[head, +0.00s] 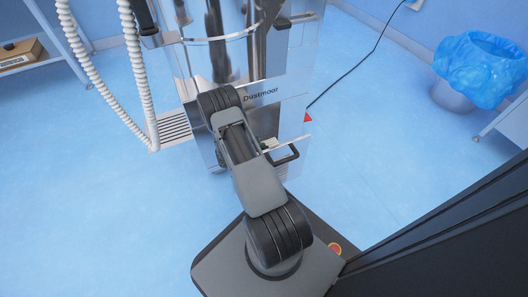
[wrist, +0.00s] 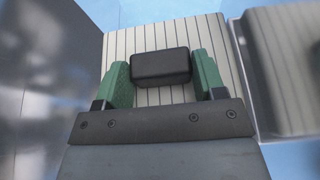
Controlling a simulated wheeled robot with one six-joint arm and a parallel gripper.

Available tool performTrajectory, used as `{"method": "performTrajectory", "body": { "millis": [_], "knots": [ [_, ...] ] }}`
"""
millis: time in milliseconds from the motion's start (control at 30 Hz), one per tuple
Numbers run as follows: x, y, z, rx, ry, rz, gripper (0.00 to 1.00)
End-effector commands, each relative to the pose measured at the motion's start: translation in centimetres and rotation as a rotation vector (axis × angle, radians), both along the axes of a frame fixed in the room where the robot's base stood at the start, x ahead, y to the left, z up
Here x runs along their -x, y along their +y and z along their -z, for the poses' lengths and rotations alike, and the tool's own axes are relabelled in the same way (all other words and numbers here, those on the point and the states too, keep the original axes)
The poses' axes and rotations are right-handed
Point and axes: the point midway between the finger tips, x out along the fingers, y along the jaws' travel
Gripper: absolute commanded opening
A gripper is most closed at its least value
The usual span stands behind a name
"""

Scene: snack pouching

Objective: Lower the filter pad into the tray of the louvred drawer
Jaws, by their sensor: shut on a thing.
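The filter pad (wrist: 150,39) is a pale, pleated panel with a dark block-shaped grip (wrist: 161,67) on it in the wrist view. My gripper (wrist: 163,75) has green fingers on either side of this grip and is shut on it. A polished steel machine marked "Dustmoor" stands beyond my arm. The drawer's tray cannot be made out.
In the wrist view, a grey metal wall (wrist: 50,70) stands left of the pad and a shiny panel (wrist: 285,70) right. A white coiled hose (head: 133,60) hangs left of the machine. A blue-lined bin (head: 480,70) stands far right.

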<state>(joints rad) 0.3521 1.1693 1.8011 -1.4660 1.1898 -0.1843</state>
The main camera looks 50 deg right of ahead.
Motion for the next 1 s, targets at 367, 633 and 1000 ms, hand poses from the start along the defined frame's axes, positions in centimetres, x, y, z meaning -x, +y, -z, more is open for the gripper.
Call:
{"method": "performTrajectory", "body": {
  "millis": [367,633,1000],
  "knots": [
    [0.0,0.0,2.7,0.001,0.001,0.000,0.34],
    [0.0,0.0,3.8,0.001,0.001,0.000,0.34],
    [0.1,0.1,4.3,-0.004,0.002,0.001,0.34]
  ]
}}
